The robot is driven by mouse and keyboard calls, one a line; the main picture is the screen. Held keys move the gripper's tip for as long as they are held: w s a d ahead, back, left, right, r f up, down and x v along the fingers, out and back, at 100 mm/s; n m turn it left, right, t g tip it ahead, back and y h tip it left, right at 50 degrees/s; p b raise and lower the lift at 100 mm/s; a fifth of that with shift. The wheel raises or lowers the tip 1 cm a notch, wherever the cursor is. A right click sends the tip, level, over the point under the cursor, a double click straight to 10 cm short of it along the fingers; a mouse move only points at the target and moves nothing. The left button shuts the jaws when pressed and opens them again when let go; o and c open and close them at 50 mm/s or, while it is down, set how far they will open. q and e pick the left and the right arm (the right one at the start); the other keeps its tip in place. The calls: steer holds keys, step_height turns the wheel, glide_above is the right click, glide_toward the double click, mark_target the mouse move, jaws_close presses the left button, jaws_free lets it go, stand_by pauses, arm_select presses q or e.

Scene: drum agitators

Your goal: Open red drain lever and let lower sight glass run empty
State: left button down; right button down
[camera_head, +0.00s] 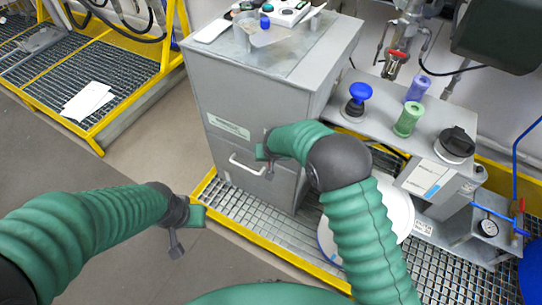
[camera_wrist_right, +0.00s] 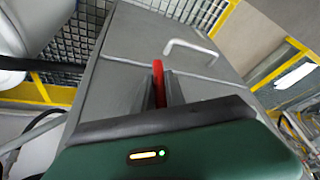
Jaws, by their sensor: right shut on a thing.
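My right gripper (camera_head: 264,158) is in front of the grey cabinet, just above its white handle. In the right wrist view, its dark fingers (camera_wrist_right: 160,92) are shut on a narrow red piece (camera_wrist_right: 158,78). Whether this piece is fixed to the cabinet or is the drain lever, I cannot tell. A red valve handle (camera_head: 398,54) shows on the pipework at the upper right of the head view, apart from both grippers. No lower sight glass can be made out clearly. My left gripper (camera_head: 183,228) is over the floor left of the cabinet, touching nothing; its jaw opening is unclear.
The grey cabinet (camera_head: 232,95) has a white handle (camera_head: 246,165), also seen in the wrist view (camera_wrist_right: 190,47). A yellow-edged grating (camera_head: 250,215) runs below.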

steer(key=shift+h, duration=0.3)
stand_by(0.4)
steer(key=c, duration=1.6)
jaws_free()
steer(key=shift+c, duration=0.2)
steer(key=shift+o, duration=1.3)
steer(key=shift+w+f, duration=0.15)
steer(key=shift+a, duration=0.1)
steer(key=shift+r, duration=0.2)
steer(key=p+v, duration=0.2)
steer(key=v, duration=1.4)
steer(key=shift+r, duration=0.35)
